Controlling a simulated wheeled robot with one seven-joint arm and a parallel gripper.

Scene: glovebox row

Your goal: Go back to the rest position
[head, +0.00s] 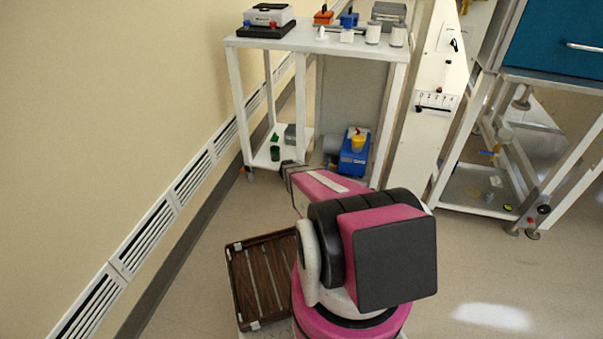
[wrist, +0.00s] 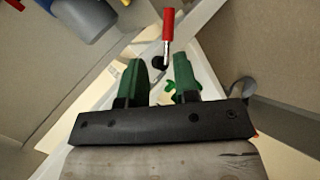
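My gripper (wrist: 160,60) is open in the wrist view, with two green fingers apart and nothing held between them. A red-handled tool with a metal shaft (wrist: 168,28) shows just beyond the fingertips; I cannot tell its distance. A small bright green item (wrist: 183,89) lies below, partly hidden by a finger. In the head view my pink and black arm reaches forward toward the white trolley's lower shelf (head: 262,160). The gripper itself is mostly hidden there by the arm.
The white trolley (head: 310,40) carries several items on top. A blue box with a yellow container (head: 354,152) stands low inside it. A brown slatted crate (head: 232,290) is on the floor left of my arm. A wall with vents is left; open floor lies right.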

